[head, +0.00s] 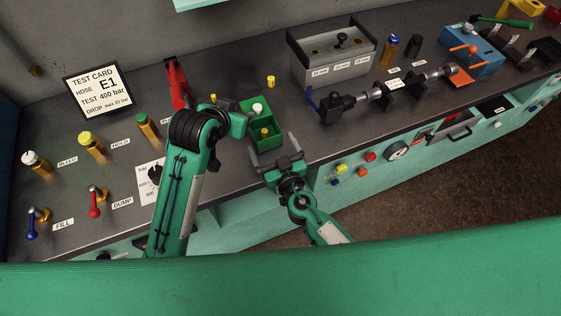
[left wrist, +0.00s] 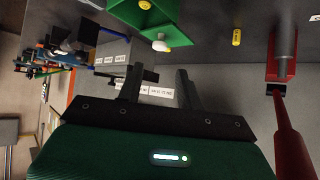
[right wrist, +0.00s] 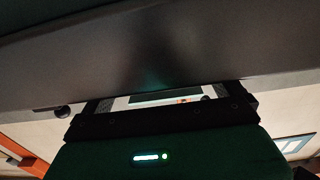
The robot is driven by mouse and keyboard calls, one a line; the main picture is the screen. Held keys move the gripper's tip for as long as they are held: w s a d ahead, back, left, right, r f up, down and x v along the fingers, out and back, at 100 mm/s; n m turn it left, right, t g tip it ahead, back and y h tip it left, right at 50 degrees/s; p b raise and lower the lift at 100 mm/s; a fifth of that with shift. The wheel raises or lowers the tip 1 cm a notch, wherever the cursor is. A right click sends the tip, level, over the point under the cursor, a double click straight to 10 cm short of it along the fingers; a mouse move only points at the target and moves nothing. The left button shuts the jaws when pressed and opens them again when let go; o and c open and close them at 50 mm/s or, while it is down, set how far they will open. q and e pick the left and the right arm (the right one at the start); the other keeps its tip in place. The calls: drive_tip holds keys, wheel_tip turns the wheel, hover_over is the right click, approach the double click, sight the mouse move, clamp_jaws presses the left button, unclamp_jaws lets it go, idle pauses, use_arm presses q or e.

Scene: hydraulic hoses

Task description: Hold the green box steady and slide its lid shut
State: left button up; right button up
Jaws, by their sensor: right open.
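The green box (head: 268,143) stands on the dark bench near its front edge, with open compartments in view. A white-capped piece and a yellow piece show at it. The box also shows at the top of the left wrist view (left wrist: 140,16). My left gripper (head: 234,104) is at the box's left side, its fingers apart and nothing visible between them in the left wrist view (left wrist: 160,82). My right gripper (head: 283,162) is open and empty, just in front of the box at the bench edge.
A red-handled tool (head: 177,82) stands left of the box. A small yellow piece (head: 270,82) is behind it. A grey metal box (head: 335,65) and a hose fixture (head: 385,90) stand to the right. Yellow, green and white-topped valves are at the left.

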sight(270, 142)
drive_tip(key=shift+x, duration=1.8)
